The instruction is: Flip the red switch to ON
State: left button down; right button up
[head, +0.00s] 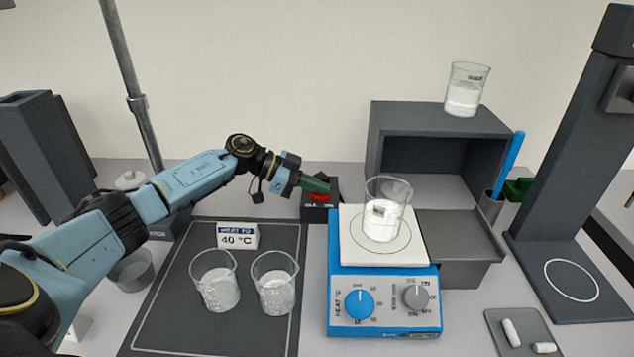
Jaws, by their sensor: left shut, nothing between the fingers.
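The red switch (320,197) sits on a dark box (313,212) at the back of the bench, left of the blue hotplate. My left gripper (325,187) is shut and empty, with its green fingertips right at the top of the red switch. I cannot tell whether they touch it. The fingers hide part of the switch and box, and I cannot read the switch's position. My right gripper is not in view.
A blue hotplate (384,318) with a beaker (384,222) stands right of the switch box. Two beakers (215,280) (275,283) and a "40 °C" sign (237,236) are on the dark mat (180,325). A grey cabinet (440,120) stands behind.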

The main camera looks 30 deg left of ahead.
pick_arm(q)
jog(key=shift+s+a+f, duration=0.15)
jog(key=shift+s+a, duration=0.2)
jog(key=shift+a, duration=0.2)
jog(key=shift+s+a+f, duration=0.1)
jog(key=shift+f, duration=0.05)
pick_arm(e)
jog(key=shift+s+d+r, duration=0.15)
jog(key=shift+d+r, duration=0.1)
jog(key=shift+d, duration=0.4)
pick_arm(q)
jog(key=shift+r+p, duration=0.2)
jog(key=shift+p, duration=0.35)
notch_tip(320, 180, up, 5)
jog(key=p, duration=0.5)
jog(key=shift+f, duration=0.15)
jog(key=r+v, duration=0.2)
jog(key=v, duration=0.7)
jog(key=shift+w+d, duration=0.25)
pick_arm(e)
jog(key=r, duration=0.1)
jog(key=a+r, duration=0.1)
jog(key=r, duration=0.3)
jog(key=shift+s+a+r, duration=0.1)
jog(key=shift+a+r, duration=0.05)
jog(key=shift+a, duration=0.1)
pick_arm(q)
jog(key=shift+r, duration=0.1)
